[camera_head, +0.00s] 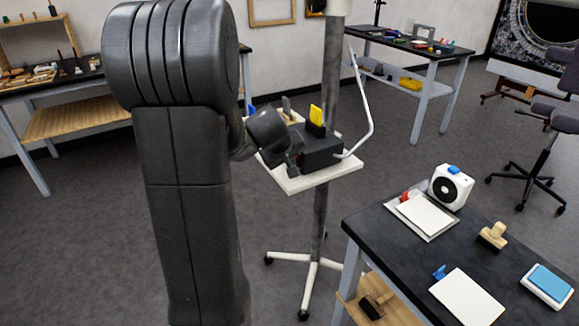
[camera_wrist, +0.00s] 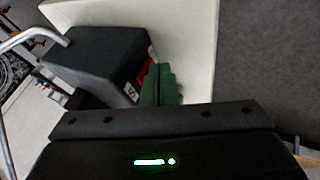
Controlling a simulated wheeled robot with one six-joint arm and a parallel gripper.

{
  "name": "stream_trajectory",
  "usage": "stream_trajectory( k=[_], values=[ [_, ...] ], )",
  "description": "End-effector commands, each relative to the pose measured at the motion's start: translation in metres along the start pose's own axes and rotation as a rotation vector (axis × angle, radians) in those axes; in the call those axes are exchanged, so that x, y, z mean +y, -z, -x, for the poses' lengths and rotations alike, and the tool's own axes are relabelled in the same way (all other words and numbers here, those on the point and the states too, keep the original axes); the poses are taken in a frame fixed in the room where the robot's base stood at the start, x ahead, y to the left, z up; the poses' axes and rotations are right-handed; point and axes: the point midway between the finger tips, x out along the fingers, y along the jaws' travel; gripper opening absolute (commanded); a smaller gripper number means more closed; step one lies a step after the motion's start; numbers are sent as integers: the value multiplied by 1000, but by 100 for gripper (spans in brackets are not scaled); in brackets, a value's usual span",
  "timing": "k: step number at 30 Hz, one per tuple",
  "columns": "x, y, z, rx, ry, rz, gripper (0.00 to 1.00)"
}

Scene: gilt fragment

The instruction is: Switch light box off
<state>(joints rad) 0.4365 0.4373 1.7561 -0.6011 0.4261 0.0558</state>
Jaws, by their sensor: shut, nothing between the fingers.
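The light box, a black box (camera_head: 322,150) with a pale bent arm, sits on a white tray (camera_head: 335,175) on a wheeled stand. It also shows in the wrist view (camera_wrist: 95,55), where a red part, seemingly its switch (camera_wrist: 152,53), shows on the face towards my gripper. My gripper (camera_wrist: 160,70) has green fingers, shut and empty, right beside that face. The fingers hide part of the red patch. I cannot tell whether they touch it or which way the switch is set. In the head view my arm hides most of the gripper.
A black-topped table (camera_head: 400,262) with a white fan-like device (camera_head: 451,187), papers and stamps stands at the front right. Workbenches stand at the back left and back right. An office chair (camera_head: 530,130) is at the far right. Grey floor lies open between them.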

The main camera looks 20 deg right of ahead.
Motion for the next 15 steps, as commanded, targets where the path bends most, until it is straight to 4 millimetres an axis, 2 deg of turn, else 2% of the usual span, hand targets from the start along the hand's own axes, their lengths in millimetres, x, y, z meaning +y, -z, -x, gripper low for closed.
stream_trajectory(
  k=[1, 15],
  values=[
    [-3, -2, -6, 5, -10, 3, 0],
    [-1, -4, -10, 22, -107, 39, 0]
  ],
)
